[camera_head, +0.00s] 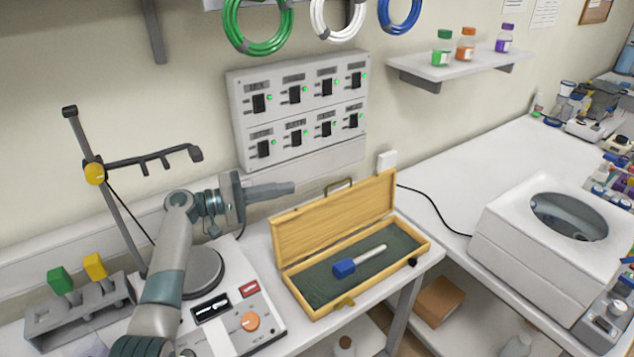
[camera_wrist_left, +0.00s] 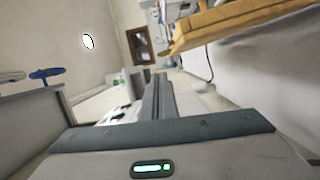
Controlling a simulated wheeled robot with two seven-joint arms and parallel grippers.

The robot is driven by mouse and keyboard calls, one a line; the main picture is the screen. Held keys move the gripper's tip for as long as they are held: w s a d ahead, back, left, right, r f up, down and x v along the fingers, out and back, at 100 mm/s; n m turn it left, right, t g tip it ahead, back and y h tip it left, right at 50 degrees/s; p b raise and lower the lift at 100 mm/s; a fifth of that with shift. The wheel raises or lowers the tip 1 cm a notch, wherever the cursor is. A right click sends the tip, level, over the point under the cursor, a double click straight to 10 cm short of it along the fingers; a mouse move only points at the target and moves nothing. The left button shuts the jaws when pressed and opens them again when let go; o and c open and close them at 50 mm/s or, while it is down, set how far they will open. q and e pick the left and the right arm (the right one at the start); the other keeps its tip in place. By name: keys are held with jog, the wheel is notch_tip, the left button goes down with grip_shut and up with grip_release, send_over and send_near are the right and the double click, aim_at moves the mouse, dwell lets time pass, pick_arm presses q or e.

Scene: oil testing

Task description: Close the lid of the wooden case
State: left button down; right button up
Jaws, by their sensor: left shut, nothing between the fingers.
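The wooden case (camera_head: 346,308) stands on the white table with its lid (camera_head: 336,218) raised, leaning slightly back towards the wall. A handle shows at the lid's top edge. A blue-capped probe or tube (camera_head: 358,262) lies on the dark lining inside the base. My left gripper (camera_head: 289,188) is shut and empty. It points right, near the lid's upper left corner; I cannot tell how far behind the lid it is. The left wrist view shows its closed fingers (camera_wrist_left: 160,80), with wood of the case (camera_wrist_left: 235,27) at upper right, apart from them. My right gripper is not in view.
A device with a round plate (camera_head: 203,272) and a stand (camera_head: 105,185) are left of the case. A switch panel (camera_head: 298,110) hangs on the wall behind. A white machine (camera_head: 510,258) stands at right, past a gap between tables.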

pick_arm(q)
jog(key=shift+w+d, duration=0.1)
jog(key=shift+d, duration=0.05)
jog(key=x, duration=0.9)
jog(key=shift+d, duration=0.3)
jog(key=shift+w+f, duration=0.1)
jog(key=shift+w, duration=0.05)
jog(key=shift+b, duration=0.4)
